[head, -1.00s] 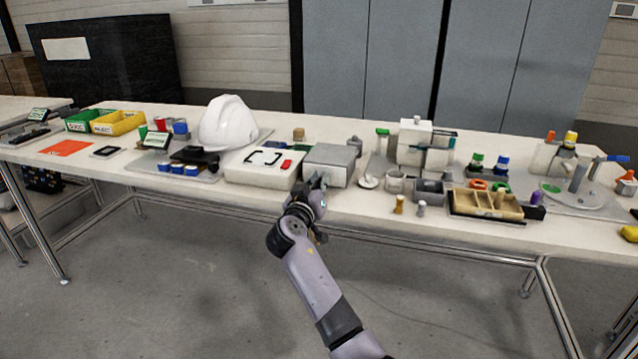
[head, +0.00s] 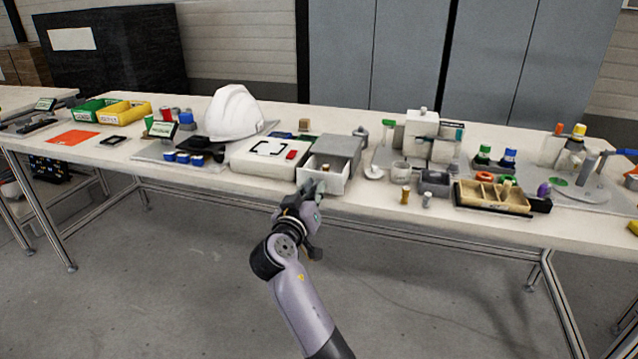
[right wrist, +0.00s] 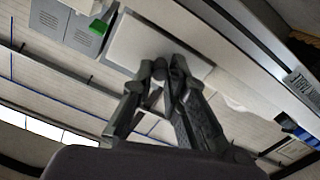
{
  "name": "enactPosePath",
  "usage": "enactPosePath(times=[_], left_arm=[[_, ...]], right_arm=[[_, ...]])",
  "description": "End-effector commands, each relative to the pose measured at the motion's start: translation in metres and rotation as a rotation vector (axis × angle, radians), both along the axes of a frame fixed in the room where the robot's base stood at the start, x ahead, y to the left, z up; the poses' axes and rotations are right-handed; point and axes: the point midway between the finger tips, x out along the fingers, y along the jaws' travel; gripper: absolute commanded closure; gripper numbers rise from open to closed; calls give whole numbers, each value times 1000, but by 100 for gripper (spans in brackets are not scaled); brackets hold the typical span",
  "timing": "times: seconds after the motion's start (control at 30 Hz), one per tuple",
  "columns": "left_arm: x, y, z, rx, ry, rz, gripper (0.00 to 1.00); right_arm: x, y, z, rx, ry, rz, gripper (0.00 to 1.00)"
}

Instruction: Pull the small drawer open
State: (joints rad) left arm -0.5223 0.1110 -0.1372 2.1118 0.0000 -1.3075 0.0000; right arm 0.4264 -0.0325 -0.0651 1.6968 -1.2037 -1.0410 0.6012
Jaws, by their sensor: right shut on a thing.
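The small drawer (head: 334,185) is pulled out of its grey cabinet (head: 336,146) near the front edge of the bench. Its white inner walls show, and a small brownish item (head: 325,168) is in it. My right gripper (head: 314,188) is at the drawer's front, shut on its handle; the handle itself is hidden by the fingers. In the right wrist view, my gripper's fingertips (right wrist: 166,68) meet at the pale drawer front (right wrist: 135,42). My left gripper is not in view.
A white box (head: 262,163) with a red button stands directly left of the cabinet, with a white helmet (head: 234,115) behind it. Small cylinders (head: 405,194) and a divided wooden tray (head: 490,195) lie to the right. The floor in front is clear.

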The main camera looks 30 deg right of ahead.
Motion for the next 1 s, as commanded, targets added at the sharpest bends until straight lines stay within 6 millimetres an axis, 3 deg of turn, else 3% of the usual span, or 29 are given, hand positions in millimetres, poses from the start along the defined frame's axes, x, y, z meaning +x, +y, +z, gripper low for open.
enactPosePath(times=[0.23, 0.27, 0.57, 0.87, 1.0], left_arm=[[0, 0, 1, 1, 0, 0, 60], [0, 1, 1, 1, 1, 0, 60], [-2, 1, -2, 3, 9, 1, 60], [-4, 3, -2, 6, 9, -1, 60], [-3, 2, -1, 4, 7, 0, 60]], right_arm=[[0, 0, 0, 1, 1, 1, 100], [0, 0, 0, 1, 1, 1, 86], [0, 0, 0, 0, 0, 0, 66], [-1, 1, 0, 0, 0, 0, 66], [-9, 13, 0, 1, 0, 3, 66]])
